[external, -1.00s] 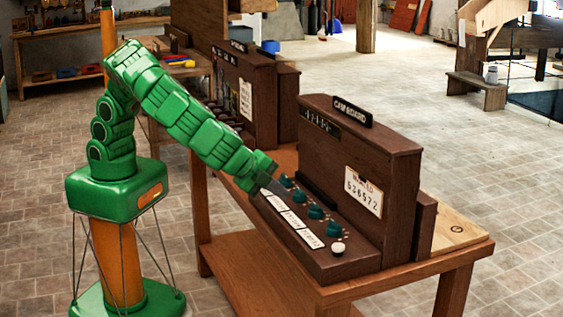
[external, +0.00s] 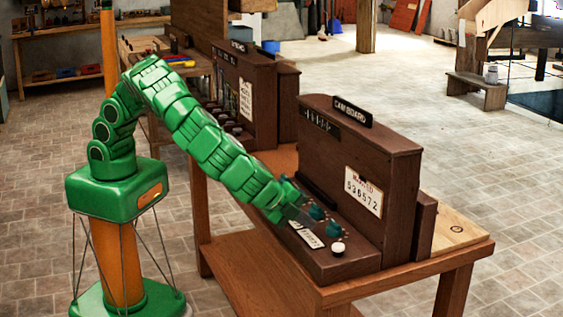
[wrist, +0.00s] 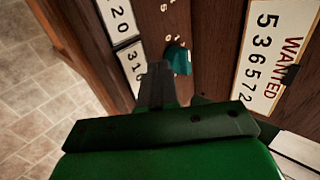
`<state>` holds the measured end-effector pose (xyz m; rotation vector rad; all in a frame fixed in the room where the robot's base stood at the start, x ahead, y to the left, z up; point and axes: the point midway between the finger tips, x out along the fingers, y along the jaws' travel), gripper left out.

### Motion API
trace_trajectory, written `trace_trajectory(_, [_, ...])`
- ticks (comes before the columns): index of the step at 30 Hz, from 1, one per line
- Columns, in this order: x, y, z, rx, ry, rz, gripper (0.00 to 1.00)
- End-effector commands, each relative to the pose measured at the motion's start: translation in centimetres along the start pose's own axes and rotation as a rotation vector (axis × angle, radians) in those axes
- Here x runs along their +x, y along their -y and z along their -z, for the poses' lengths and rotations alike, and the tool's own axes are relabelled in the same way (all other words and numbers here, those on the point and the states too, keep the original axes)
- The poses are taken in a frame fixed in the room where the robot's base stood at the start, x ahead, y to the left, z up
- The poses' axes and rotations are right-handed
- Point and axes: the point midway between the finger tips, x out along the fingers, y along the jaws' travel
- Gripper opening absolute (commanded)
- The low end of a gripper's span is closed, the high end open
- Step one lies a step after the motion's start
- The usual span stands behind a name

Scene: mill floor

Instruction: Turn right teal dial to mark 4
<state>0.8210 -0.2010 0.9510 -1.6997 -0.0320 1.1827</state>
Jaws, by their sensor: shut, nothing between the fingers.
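The console (external: 360,150) has a row of teal dials on its sloped panel. In the external view the dial nearest the white knob is the right teal dial (external: 331,229), and another teal dial (external: 316,212) is beyond it. My arm hides the farther ones. My gripper (external: 308,218) is shut and empty, low over the panel beside these two dials. In the wrist view its shut fingertips (wrist: 157,70) are just left of a teal dial (wrist: 178,60), with printed marks above it. I cannot tell which dial this is, whether they touch, or which mark it points to.
A white knob (external: 338,248) stands at the panel's near end. White number cards (wrist: 130,62) line its front edge. The upright board with a WANTED placard (external: 363,191) rises behind the dials. A second console (external: 245,95) stands farther back.

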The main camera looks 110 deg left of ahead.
Motion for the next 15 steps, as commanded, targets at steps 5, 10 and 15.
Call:
trace_trajectory(5, [1.7, 1.6, 0.0, -0.002, 0.0, -0.001, 0.0])
trace_trajectory(10, [2.4, 2.3, 0.1, -0.002, -0.001, -0.001, 0.0])
trace_trajectory(15, [2.5, 2.5, 0.1, -0.002, -0.002, -0.001, 0.0])
